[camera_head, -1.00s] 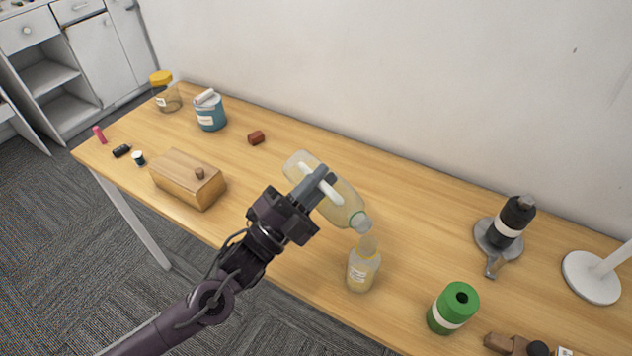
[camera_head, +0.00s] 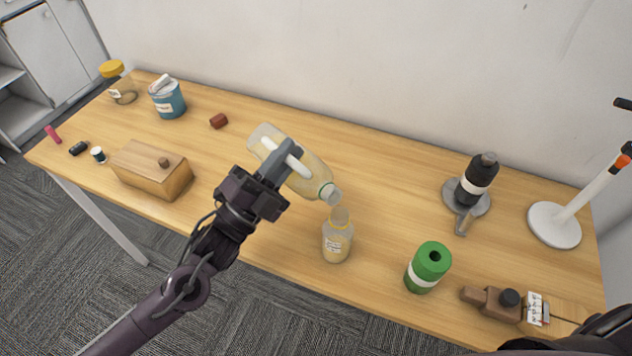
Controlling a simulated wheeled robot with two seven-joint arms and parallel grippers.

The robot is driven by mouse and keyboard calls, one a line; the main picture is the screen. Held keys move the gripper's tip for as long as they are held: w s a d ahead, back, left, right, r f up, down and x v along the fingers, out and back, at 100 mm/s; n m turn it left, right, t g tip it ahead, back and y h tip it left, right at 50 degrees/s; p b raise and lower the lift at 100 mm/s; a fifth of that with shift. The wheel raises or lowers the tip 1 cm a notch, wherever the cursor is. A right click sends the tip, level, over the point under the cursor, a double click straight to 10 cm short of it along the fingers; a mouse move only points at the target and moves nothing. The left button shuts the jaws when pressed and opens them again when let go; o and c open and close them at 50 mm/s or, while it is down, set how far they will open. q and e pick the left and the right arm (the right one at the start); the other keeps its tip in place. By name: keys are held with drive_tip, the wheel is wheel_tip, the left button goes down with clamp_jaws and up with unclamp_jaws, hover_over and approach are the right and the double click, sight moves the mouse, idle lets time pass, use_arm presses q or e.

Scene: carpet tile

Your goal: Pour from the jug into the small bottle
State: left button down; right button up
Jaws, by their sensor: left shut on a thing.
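My left gripper (camera_head: 280,164) is shut on the handle of the jug (camera_head: 313,178), a clear container with pale yellowish contents. The jug is tilted, with its mouth low and to the right. The small bottle (camera_head: 337,243) stands upright on the table, a clear bottle with a pale label and yellowish contents. The jug's mouth is just above the small bottle's neck; whether they touch, and whether liquid is flowing, I cannot tell. My right gripper is not in view; a dark part shows at the lower right edge.
On the wooden table (camera_head: 385,175), a green canister (camera_head: 428,267), a brown tool (camera_head: 495,303), a black bottle (camera_head: 476,178) and a white stand (camera_head: 554,226) are to the right. A wooden box (camera_head: 150,170), a blue tin (camera_head: 167,98) and a yellow-lidded jar (camera_head: 122,90) are to the left.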

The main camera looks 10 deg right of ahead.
use_arm(q)
drive_tip(key=shift+s+r+m+h+b, duration=0.15)
drive_tip(key=shift+r+m+h+b, duration=0.2)
drive_tip(key=shift+m+b, duration=0.1)
idle(0.6)
drive_tip(key=shift+s+d+r+m+g+h+b, duration=0.1)
drive_tip(key=shift+s+r+m+g+h+b, duration=0.25)
drive_tip(key=shift+m, duration=0.3)
drive_tip(key=shift+s+d+r+m+g+h+b, duration=0.1)
drive_tip(key=shift+m+g+h+b, duration=0.1)
drive_tip(key=shift+m+g+b, duration=0.3)
idle(3.7)
drive_tip(key=shift+r+m+h+b, duration=0.1)
drive_tip(key=shift+m+h+b, duration=0.3)
drive_tip(key=shift+b, duration=0.1)
idle(1.6)
